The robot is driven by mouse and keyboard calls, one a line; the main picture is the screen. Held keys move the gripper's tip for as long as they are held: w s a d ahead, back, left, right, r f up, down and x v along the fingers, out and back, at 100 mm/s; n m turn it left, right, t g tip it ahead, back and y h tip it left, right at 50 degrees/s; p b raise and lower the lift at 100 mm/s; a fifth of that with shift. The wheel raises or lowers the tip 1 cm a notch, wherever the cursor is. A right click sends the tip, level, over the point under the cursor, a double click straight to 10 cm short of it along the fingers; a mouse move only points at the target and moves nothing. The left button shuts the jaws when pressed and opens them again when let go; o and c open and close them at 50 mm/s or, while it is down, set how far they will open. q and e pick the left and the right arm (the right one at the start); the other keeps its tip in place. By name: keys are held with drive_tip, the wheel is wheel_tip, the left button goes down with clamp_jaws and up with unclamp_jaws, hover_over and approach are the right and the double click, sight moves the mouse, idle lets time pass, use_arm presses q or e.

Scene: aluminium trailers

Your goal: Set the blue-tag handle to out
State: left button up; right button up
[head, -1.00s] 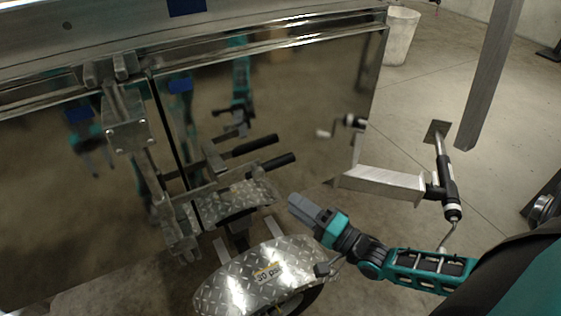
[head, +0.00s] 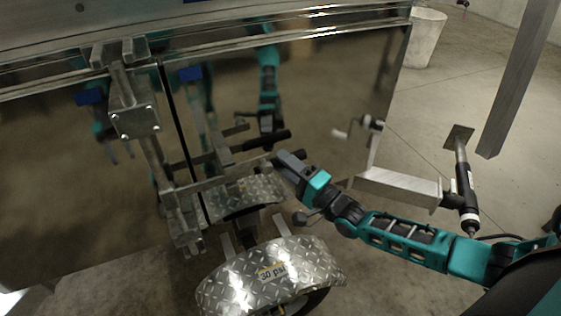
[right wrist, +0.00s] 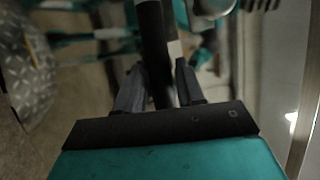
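The latch handle is a metal bar on the mirror-like trailer door, ending in a black grip (right wrist: 155,45). In the head view a second black grip (head: 262,140) behind it looks like its reflection. The bar joins a vertical latch rod (head: 153,155) at left. My right gripper (head: 285,162) covers the near grip's end. In the right wrist view the black grip lies between the spread fingers of my right gripper (right wrist: 158,85); firm contact cannot be told. My left gripper is not directly in view.
Below is a diamond-plate fender (head: 270,278) marked 30 psi over a wheel. A metal arm with a crank jack (head: 465,190) stands right of my right gripper. A white bucket (head: 424,38) and grey post (head: 518,80) stand behind on open floor.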

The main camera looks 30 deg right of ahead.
drive_tip(key=shift+x, duration=1)
clamp_jaws()
